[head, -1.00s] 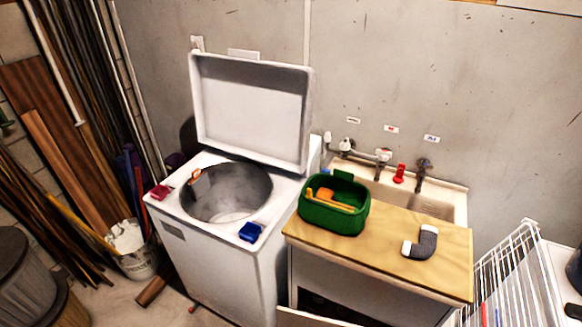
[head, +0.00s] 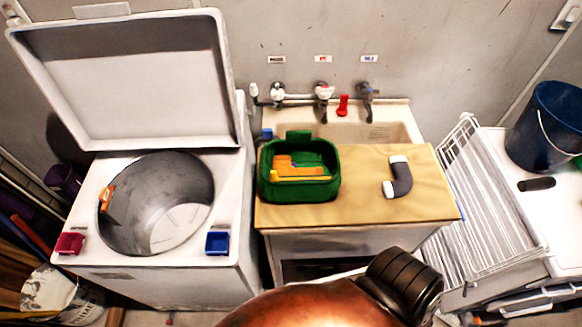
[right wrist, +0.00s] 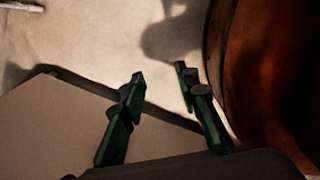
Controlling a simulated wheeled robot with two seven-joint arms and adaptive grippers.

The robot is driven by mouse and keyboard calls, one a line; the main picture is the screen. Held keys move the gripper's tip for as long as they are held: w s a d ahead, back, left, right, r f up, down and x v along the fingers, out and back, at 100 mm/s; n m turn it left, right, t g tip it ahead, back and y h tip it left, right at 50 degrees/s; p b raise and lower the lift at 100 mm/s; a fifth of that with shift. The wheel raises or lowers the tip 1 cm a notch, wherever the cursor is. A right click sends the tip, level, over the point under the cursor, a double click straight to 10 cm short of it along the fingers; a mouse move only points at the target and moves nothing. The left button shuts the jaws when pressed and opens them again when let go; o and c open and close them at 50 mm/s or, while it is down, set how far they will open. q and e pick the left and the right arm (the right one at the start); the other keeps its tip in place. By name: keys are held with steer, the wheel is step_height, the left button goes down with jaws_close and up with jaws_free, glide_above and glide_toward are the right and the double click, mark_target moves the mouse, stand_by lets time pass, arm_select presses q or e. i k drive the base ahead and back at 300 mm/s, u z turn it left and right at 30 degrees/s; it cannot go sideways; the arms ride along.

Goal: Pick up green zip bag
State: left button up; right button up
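The green zip bag (head: 300,188) stands upright on the wooden board (head: 360,205) over the sink, near the board's left end. Its top is open, and orange and yellow items lie inside. Neither gripper touches it in the head view. My right gripper (right wrist: 160,74) shows only in the right wrist view. Its two dark green fingers are apart with nothing between them, above a pale surface. The bag is not in that view. My left gripper is not in view.
A grey pipe elbow (head: 398,177) lies on the board, right of the bag. An open-lidded washer (head: 98,180) stands left, with a blue box (head: 217,243) on its rim. Taps (head: 323,92) are behind. A white rack (head: 490,220) and dark blue bucket (head: 550,125) are right.

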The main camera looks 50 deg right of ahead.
mark_target(307, 152)
steer(key=z, duration=1.45)
